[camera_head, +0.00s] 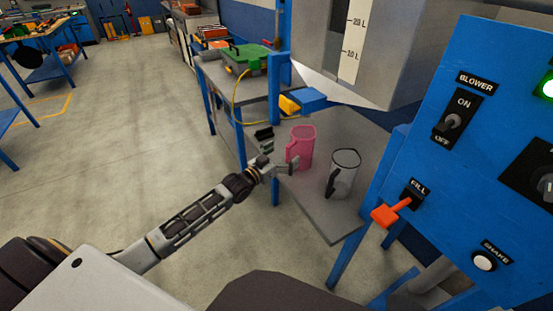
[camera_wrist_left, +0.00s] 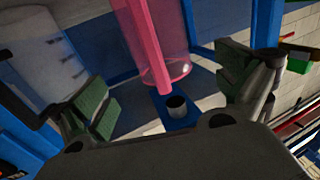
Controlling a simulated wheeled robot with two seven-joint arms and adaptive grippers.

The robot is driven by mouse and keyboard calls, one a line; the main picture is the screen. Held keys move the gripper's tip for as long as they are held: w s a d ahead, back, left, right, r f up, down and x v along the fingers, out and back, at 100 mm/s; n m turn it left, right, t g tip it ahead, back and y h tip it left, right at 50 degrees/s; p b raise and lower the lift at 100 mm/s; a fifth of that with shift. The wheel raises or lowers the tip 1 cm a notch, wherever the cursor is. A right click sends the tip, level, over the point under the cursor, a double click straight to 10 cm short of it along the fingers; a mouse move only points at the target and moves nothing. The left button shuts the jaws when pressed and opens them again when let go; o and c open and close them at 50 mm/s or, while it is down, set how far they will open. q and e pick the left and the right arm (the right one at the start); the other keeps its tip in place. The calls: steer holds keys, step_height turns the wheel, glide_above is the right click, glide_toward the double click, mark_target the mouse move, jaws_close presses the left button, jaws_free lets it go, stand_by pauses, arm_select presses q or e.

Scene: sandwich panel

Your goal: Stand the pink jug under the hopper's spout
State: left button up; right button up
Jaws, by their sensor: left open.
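The pink jug (camera_head: 301,147) stands upright on the grey shelf (camera_head: 325,212), left of a clear jug (camera_head: 344,172) with a black handle. My left gripper (camera_head: 283,167) is open beside the pink jug, on its left side. In the left wrist view, which looks upside down, the pink jug (camera_wrist_left: 165,35) and its handle lie between the spread green-padded fingers (camera_wrist_left: 165,85), with a gap on both sides. The hopper (camera_head: 395,60) hangs above the shelf. A black tube (camera_wrist_left: 177,106) on a blue bracket, apparently the spout, shows past the jug's rim. My right gripper is out of view.
A blue block with a yellow end (camera_head: 289,105) juts out under the hopper, above the jugs. The blue control panel (camera_head: 480,150) with an orange fill lever (camera_head: 385,214) stands at the right. A green case (camera_head: 245,58) lies on the bench behind. The floor at left is clear.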

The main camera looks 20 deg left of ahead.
arm_select(q)
steer(key=shift+s+a, duration=0.25)
steer(key=shift+s, duration=0.4)
steer(key=shift+v, duration=1.1)
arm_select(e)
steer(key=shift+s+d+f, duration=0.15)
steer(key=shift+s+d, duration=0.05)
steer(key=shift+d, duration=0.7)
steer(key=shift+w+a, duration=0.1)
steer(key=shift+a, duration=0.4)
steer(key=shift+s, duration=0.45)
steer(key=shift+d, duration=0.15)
